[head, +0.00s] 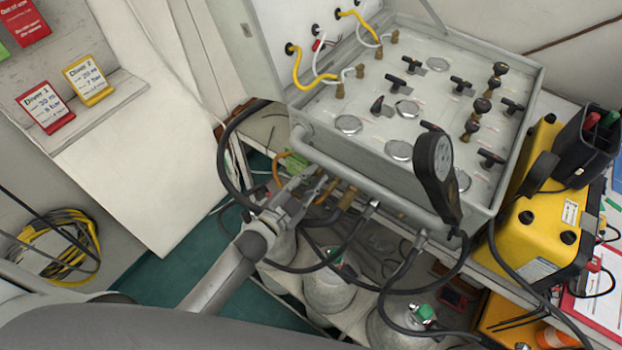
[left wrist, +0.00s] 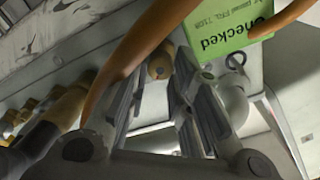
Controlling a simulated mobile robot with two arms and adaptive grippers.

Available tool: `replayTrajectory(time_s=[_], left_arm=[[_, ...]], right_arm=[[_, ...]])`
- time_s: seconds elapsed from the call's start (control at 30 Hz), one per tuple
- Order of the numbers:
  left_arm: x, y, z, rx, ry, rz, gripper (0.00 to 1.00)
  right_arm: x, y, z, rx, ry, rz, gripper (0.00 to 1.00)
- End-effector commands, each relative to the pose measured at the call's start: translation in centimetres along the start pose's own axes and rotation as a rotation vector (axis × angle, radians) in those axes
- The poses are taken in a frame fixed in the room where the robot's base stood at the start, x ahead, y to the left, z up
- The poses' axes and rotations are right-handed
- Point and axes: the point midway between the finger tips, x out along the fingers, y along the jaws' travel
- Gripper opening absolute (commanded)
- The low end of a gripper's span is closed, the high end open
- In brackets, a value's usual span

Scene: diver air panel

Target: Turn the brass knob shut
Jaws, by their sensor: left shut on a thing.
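The brass knob (left wrist: 160,66) is a round tan end seen in the left wrist view, between the tips of my left gripper (left wrist: 158,78). The fingers stand on both sides of it and are shut on it. In the head view my left gripper (head: 312,183) is at the lower front left side of the grey panel case (head: 420,178). The knob cannot be made out clearly there, behind the fingers. An orange hose (left wrist: 135,50) passes close by the knob in the left wrist view. A green "Checked" tag (left wrist: 225,42) hangs just right of it. My right gripper is not in view.
Several brass fittings (left wrist: 60,108) with dark hoses line the case front beside the gripper. Black hoses (head: 345,255) loop below, over grey cylinders (head: 328,290). A black gauge (head: 437,170) stands at the front right of the panel. A yellow case (head: 535,215) is further right.

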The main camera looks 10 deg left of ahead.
Motion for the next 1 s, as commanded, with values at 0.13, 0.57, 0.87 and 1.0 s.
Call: replayTrajectory(time_s=[0.13,0.57,0.87,1.0], left_arm=[[0.0,0.1,0.1,0.139,-0.002,-0.001,0.00],[0.0,0.2,0.1,0.530,-0.009,-0.002,0.00],[0.0,0.1,0.1,0.716,-0.011,-0.002,0.00],[0.0,0.1,0.1,0.768,-0.012,-0.001,0.00]], right_arm=[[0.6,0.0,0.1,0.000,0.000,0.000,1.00],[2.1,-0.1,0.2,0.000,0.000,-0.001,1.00],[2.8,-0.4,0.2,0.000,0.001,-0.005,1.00],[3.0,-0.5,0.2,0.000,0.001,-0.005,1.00]])
